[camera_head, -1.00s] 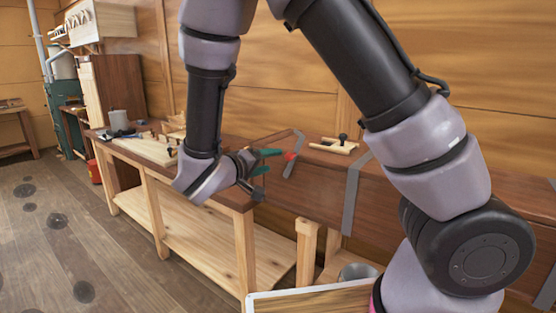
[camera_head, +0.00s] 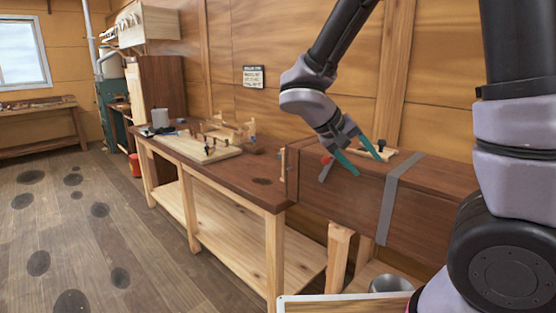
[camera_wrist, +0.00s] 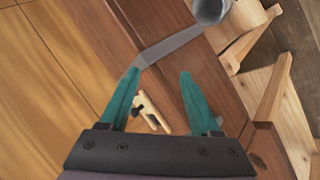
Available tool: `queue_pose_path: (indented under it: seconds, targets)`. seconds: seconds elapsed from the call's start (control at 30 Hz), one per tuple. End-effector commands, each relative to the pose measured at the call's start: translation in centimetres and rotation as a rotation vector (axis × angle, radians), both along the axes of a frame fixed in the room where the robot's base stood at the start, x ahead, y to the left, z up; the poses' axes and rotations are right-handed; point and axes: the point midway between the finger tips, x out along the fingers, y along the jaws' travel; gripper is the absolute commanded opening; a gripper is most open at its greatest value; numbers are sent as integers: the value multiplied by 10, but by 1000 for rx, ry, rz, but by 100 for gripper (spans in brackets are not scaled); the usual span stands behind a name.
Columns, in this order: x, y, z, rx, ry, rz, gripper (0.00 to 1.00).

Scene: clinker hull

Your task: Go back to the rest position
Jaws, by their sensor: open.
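My gripper (camera_head: 365,160) is open and empty, with two teal fingers spread apart. In the head view it hangs from my arm in front of the wooden wall, over the near end of the dark wooden chest (camera_head: 350,203). In the wrist view my gripper (camera_wrist: 158,85) points at the chest top, with nothing between the fingertips but wood and a grey strap (camera_wrist: 172,45). A small pale wooden piece with a black knob (camera_head: 380,152) lies on the chest top, behind the fingers; it also shows in the wrist view (camera_wrist: 150,111), beside the left finger.
A long workbench (camera_head: 263,190) stands left of the chest, with a pale board (camera_head: 200,148) and small tools on it. A grey metal bucket (camera_head: 390,284) stands low in front of the chest. A red bucket (camera_head: 135,165) is farther back.

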Motion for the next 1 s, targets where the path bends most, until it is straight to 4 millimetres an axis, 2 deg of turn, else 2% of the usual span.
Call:
queue_pose_path:
  seconds: [0.03,0.2,0.37,0.53,0.7,0.8,1.0]
  targets:
    - [-8,-13,7,83,22,-45,64]
    - [-36,-34,27,363,69,-127,64]
    - [-55,-41,55,620,14,-147,64]
    - [-70,-44,92,842,-137,-118,64]
    - [-78,-45,127,964,-313,-65,64]
    - [-81,-45,140,994,-386,-40,64]
    - [-82,-44,149,1011,-434,-22,64]
